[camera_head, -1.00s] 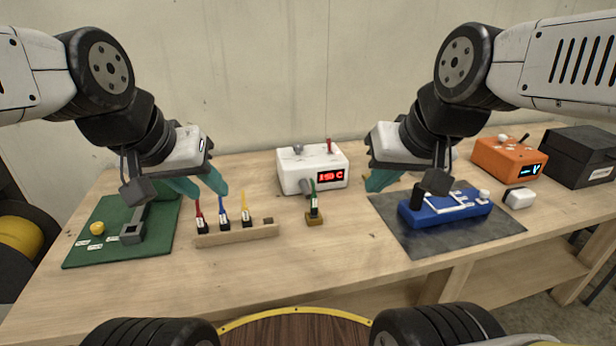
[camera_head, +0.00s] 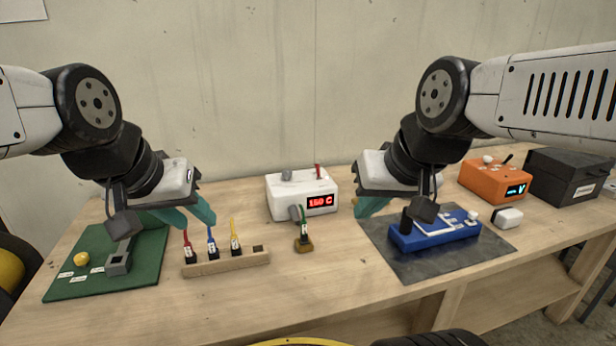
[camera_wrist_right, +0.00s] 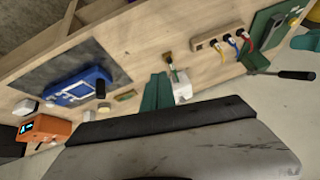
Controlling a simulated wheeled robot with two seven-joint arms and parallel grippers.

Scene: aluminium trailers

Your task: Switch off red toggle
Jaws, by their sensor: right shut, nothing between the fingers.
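The red toggle (camera_head: 318,171) is a small red lever standing up on top of the white box (camera_head: 285,207), at the back middle of the table. The box's display reads about 150 C in red. My right gripper (camera_head: 365,205) has teal fingers, shut and empty, just right of the box and apart from it. These fingers also show in the right wrist view (camera_wrist_right: 157,93), close to the white box (camera_wrist_right: 182,90). The red toggle cannot be made out there. My left gripper (camera_head: 190,215) is left of the box, its teal fingers apart, near the coloured cables.
A wooden block (camera_head: 226,264) with red, blue and yellow cables stands in front. A green-cabled plug (camera_head: 304,243) stands before the white box. A blue device (camera_head: 435,232) on a grey mat (camera_head: 400,268), an orange box (camera_head: 480,182) and a black case (camera_head: 565,180) are right. A green board (camera_head: 140,270) is left.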

